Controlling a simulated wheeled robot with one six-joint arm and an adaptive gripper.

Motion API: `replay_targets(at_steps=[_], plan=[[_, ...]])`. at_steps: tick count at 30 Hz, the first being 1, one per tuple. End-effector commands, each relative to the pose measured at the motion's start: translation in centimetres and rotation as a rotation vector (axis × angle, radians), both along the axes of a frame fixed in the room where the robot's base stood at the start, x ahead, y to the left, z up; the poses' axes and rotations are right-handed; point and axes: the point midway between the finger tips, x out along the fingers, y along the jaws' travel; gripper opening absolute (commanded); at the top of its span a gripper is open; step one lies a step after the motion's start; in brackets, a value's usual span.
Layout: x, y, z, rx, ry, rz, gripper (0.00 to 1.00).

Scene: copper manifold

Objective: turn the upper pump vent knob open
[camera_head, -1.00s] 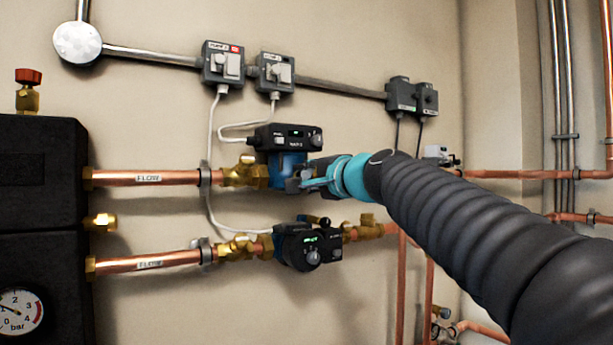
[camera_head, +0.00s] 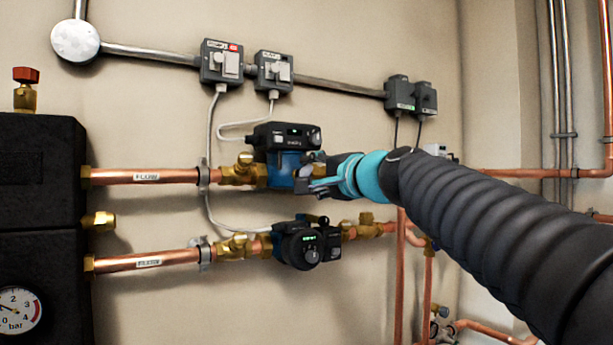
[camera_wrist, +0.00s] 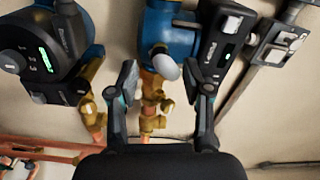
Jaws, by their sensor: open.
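The upper pump (camera_head: 283,170) has a blue body under a dark control box (camera_head: 285,136), set in the upper copper line. In the wrist view its blue body (camera_wrist: 157,28) carries a rounded light-grey knob (camera_wrist: 166,68), which I take to be the vent knob. My gripper (camera_head: 308,184) is at the front right of the upper pump in the head view and hides the knob there. In the wrist view my gripper (camera_wrist: 167,80) is open, one finger on each side of the knob, with visible gaps. I cannot tell the depth between fingertips and knob.
The lower pump (camera_head: 300,246) sits just below, and shows at left in the wrist view (camera_wrist: 40,50). Brass valves (camera_head: 240,175) and copper pipes flank the pumps. Grey switch boxes (camera_head: 222,63) are on the wall above. A black insulated unit (camera_head: 40,200) stands at left.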

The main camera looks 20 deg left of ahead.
Motion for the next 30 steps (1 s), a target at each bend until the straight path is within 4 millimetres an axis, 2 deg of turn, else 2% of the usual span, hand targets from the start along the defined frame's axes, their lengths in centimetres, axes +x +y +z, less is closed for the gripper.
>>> replay_targets(at_steps=[6,13,19,30], plan=[[-2.9,-3.4,0.1,0.000,0.000,-0.002,0.50],[-5.0,-5.9,0.0,0.001,0.001,-0.001,0.50],[-5.7,-6.7,-0.1,0.000,0.001,0.000,0.50],[-5.8,-6.7,0.0,0.000,0.002,0.001,0.50]])
